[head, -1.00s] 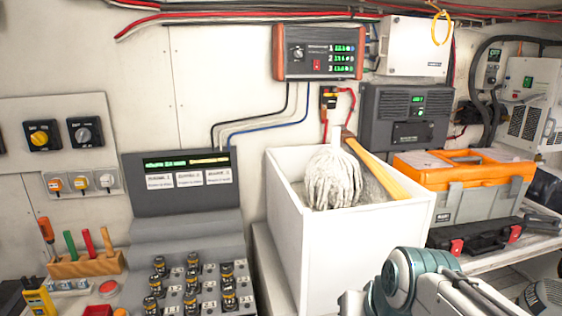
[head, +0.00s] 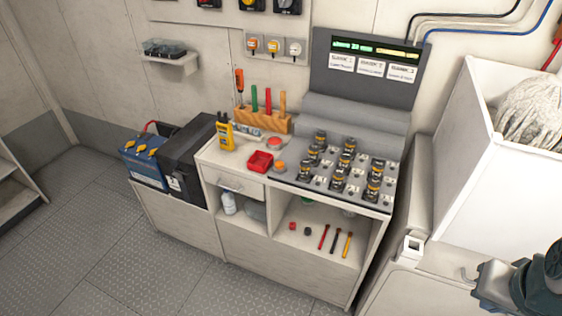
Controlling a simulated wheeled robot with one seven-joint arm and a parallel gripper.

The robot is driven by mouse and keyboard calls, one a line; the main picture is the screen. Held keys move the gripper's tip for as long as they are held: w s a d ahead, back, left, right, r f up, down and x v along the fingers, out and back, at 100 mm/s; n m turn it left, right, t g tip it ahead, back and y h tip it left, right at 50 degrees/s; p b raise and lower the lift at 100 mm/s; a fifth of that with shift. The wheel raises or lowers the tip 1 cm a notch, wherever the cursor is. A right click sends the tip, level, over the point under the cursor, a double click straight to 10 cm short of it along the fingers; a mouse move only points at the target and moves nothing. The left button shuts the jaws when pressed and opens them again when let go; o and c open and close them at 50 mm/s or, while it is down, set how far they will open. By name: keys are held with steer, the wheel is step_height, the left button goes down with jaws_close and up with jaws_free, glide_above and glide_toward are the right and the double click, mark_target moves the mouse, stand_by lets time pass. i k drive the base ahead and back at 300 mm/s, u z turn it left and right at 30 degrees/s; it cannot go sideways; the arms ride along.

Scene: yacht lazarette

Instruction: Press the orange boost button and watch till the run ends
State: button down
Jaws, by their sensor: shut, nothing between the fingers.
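The orange button (head: 280,166) is a small dome at the front left of the charging console's top, beside a red tray (head: 260,162). A larger red button (head: 274,143) sits behind it. The console's raised display (head: 362,48) shows a green and a yellow line of text, too small to read. Under it are three white bank labels. Several dark cells (head: 340,172) stand in the console's deck. Part of my arm shows at the lower right, well away from the button. My gripper's fingers are not visible.
A yellow meter (head: 224,132) and a wooden tool rack (head: 262,121) stand behind the tray. Blue (head: 146,160) and black (head: 186,165) batteries are at the left. A white bin (head: 485,165) with a mop stands right of the console. The floor (head: 100,240) at left is clear.

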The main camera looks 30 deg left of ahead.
mark_target(279, 164)
steer(key=u, duration=1.5)
